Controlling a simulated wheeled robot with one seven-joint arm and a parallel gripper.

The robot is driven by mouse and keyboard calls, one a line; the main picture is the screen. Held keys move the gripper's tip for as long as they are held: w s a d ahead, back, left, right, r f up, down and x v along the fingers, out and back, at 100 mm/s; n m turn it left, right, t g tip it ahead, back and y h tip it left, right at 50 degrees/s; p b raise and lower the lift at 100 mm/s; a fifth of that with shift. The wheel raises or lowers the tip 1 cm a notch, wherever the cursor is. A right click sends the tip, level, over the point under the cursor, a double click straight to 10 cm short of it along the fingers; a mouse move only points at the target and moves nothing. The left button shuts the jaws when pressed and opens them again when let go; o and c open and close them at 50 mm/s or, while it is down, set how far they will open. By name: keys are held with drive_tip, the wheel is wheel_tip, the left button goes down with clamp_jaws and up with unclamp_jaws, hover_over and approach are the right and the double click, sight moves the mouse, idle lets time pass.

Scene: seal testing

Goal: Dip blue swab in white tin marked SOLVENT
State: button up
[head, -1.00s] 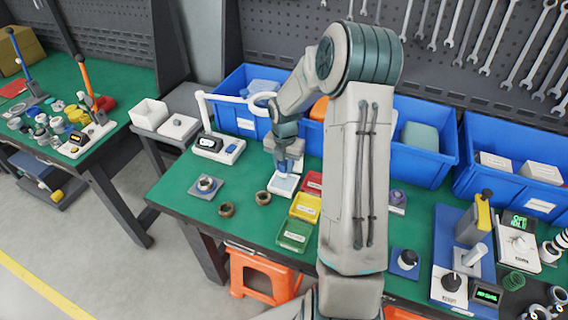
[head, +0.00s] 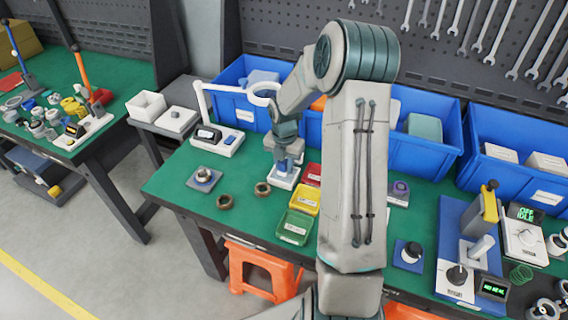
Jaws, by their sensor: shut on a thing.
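My gripper (head: 287,163) points down at the back middle of the green table, shut on a small blue thing (head: 291,148), taken to be the blue swab. Its tip is hidden or too small to make out. Just below and around the gripper stands a white thing with a pale square base (head: 284,181). Whether the blue thing touches it cannot be told. No lettering is readable there, so I cannot tell which white thing is the tin marked SOLVENT.
Red, yellow (head: 305,200) and green (head: 294,227) trays stand right of the gripper. A white lamp device (head: 217,141) stands back left, before blue bins (head: 430,150).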

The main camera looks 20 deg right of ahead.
drive_tip(key=shift+f, duration=0.6)
idle(1.6)
drive_tip(key=shift+r, duration=0.1)
wheel_tip(320, 180, up, 7)
drive_tip(key=p, duration=0.6)
drive_tip(key=shift+a, duration=0.1)
idle(0.7)
